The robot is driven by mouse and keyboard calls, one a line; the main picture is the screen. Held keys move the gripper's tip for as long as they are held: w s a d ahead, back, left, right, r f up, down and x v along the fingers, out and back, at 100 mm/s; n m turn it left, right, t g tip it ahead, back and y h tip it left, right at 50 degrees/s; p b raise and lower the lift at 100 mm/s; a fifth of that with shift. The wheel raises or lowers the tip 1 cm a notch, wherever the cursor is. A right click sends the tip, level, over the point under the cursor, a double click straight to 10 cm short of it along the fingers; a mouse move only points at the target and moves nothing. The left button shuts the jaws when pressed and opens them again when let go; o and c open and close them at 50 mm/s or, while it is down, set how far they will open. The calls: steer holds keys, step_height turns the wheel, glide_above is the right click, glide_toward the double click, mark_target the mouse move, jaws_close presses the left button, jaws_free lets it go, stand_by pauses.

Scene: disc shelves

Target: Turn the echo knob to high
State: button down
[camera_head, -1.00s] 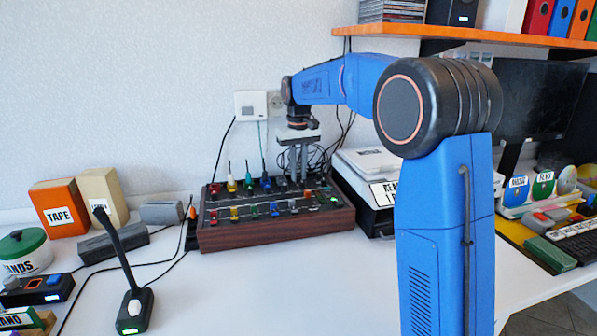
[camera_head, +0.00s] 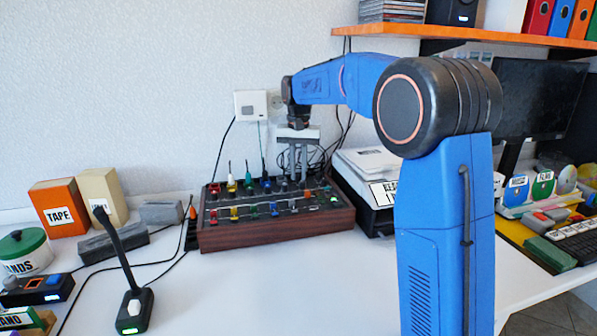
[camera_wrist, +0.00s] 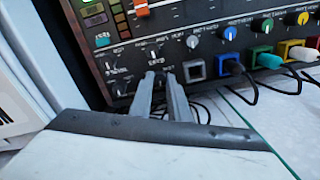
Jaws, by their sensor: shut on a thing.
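The mixer (camera_head: 280,234) is a dark panel in a brown wooden case, with coloured knobs and sliders, against the wall. My gripper (camera_head: 299,178) points down over its back right part. In the wrist view, my gripper (camera_wrist: 162,76) has its two fingers close together on a small dark knob, mostly hidden between the tips. A grey knob (camera_wrist: 192,41), a blue knob (camera_wrist: 230,33) and a green knob (camera_wrist: 267,22) stand in the row beside it. The printed labels are too small to read, so I cannot tell which knob is echo or where it points.
Plugs with cables, such as a blue plug (camera_wrist: 230,66), stand along the mixer's edge near the fingers. A printer (camera_head: 372,165) stands close on the right. A desk microphone (camera_head: 133,310) and an orange tape box (camera_head: 60,208) are on the left.

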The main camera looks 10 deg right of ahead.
steer(key=shift+m, duration=0.3)
steer(key=c, duration=1.7)
jaws_free()
steer(key=shift+r, duration=0.1)
steer(key=shift+o, duration=0.2)
